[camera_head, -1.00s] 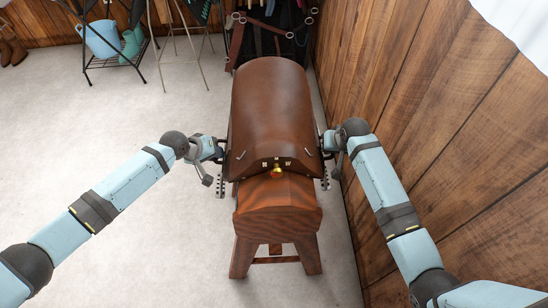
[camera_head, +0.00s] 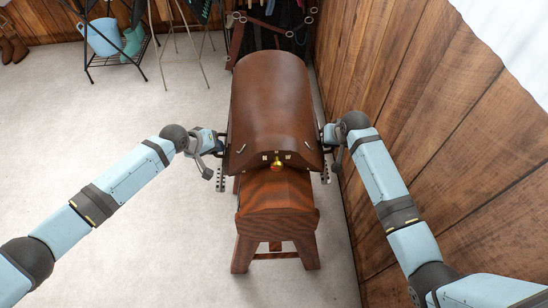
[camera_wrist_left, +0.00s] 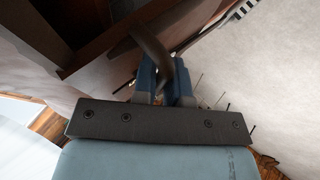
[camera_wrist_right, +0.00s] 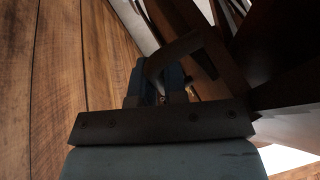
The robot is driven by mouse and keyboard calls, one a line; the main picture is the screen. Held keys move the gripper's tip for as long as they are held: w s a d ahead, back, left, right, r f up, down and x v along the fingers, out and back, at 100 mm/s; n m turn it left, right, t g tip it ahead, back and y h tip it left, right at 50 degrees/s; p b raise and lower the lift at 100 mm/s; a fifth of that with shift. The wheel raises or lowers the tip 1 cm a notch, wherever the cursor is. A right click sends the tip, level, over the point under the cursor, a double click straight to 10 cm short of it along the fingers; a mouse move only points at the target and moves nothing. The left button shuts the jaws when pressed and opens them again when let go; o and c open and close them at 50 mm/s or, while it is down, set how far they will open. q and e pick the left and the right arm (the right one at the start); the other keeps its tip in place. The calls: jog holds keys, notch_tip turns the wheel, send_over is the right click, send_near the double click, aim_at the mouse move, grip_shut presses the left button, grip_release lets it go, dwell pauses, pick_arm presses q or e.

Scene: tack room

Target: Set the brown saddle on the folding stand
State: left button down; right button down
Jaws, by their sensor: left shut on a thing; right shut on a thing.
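The brown saddle (camera_head: 270,110), a long curved leather shape with a brass knob at its near end, is over the wooden trestle (camera_head: 277,195) in the head view. Whether it rests on the trestle or is just above it, I cannot tell. My left gripper (camera_head: 221,146) is shut at its left side, on a dark curved bar (camera_wrist_left: 152,48) seen in the left wrist view. My right gripper (camera_head: 327,139) is shut at its right side, on a similar dark bar (camera_wrist_right: 172,55). A thin-legged metal stand (camera_head: 183,50), apparently the folding stand, is at the back; its top is cut off.
A wooden wall (camera_head: 420,110) runs close along the right, near my right arm. A dark rack (camera_head: 118,60) with blue containers stands at the back left. Dark tack with straps (camera_head: 268,30) hangs behind the saddle. Boots (camera_head: 12,45) stand far left. The pale floor at left is clear.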

pick_arm(q)
jog(key=shift+r, duration=0.2)
pick_arm(e)
jog(key=shift+r, duration=0.2)
dwell(0.4)
